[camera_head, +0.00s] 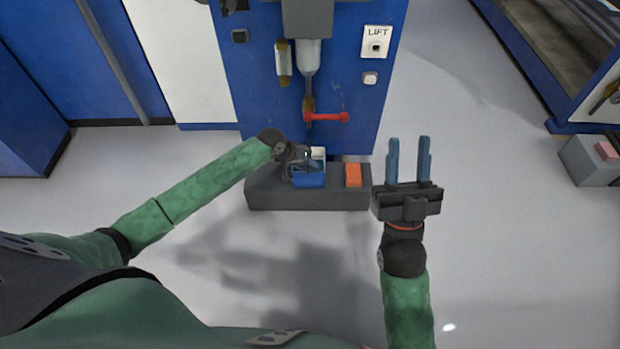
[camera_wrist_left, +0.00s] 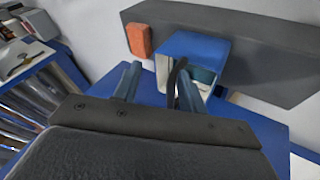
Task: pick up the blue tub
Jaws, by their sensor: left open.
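The blue tub (camera_head: 311,181) with a pale inside stands on the dark grey ledge (camera_head: 270,198) below the blue machine. It also shows in the left wrist view (camera_wrist_left: 193,46), with its opening towards the fingers. My left gripper (camera_head: 303,163) is at the tub's left and upper side in the head view, partly covering it. In the left wrist view my left gripper (camera_wrist_left: 158,75) is open, one finger left of the tub and the other overlapping its opening. Contact cannot be told. My right gripper (camera_head: 409,160) is open and empty, right of the ledge.
An orange block (camera_head: 353,175) stands on the ledge just right of the tub. A red lever (camera_head: 328,117) and a nozzle (camera_head: 308,57) are on the machine above. A grey box (camera_head: 590,162) with a pink block is far right. The floor around is clear.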

